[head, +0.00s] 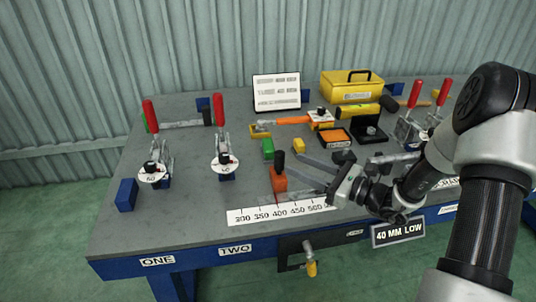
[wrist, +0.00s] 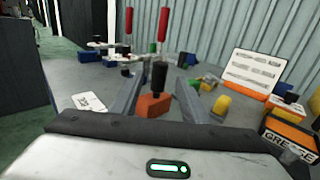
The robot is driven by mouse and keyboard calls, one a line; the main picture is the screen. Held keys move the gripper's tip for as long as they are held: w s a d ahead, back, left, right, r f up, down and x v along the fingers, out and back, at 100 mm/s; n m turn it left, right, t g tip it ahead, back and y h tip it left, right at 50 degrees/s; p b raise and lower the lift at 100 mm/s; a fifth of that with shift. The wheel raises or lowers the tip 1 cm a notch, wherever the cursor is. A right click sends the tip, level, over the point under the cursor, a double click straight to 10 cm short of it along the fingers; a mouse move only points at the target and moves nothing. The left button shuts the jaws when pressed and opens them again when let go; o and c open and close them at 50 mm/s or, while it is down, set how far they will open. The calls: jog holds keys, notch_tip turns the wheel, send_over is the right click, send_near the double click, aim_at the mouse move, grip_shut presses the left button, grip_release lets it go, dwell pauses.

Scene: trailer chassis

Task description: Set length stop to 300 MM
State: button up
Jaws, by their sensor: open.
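The length stop is an orange block with a black upright handle (head: 279,182). It stands behind the white scale strip (head: 245,217), which is marked from about 300 at its left to 500 at its right. The stop is near the 400 mark. My gripper (head: 298,164) is open, at the right of the stop with its fingers reaching left toward it. In the wrist view, the stop (wrist: 154,105) shows between the two spread fingers of my gripper (wrist: 160,82). I cannot tell whether the fingers touch it or how far they reach around it.
Two red-handled clamps (head: 217,125) (head: 150,115) stand at the left on the grey table (head: 190,220). Green (head: 268,149) and yellow (head: 298,145) blocks lie behind the stop. A GREASE tin (head: 336,138) and yellow toolbox (head: 350,90) stand further back. Table left of the stop looks clear.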

jog(key=b+x, duration=0.1)
jog(key=x, duration=1)
jog(key=shift+a, duration=0.1)
grip_shut()
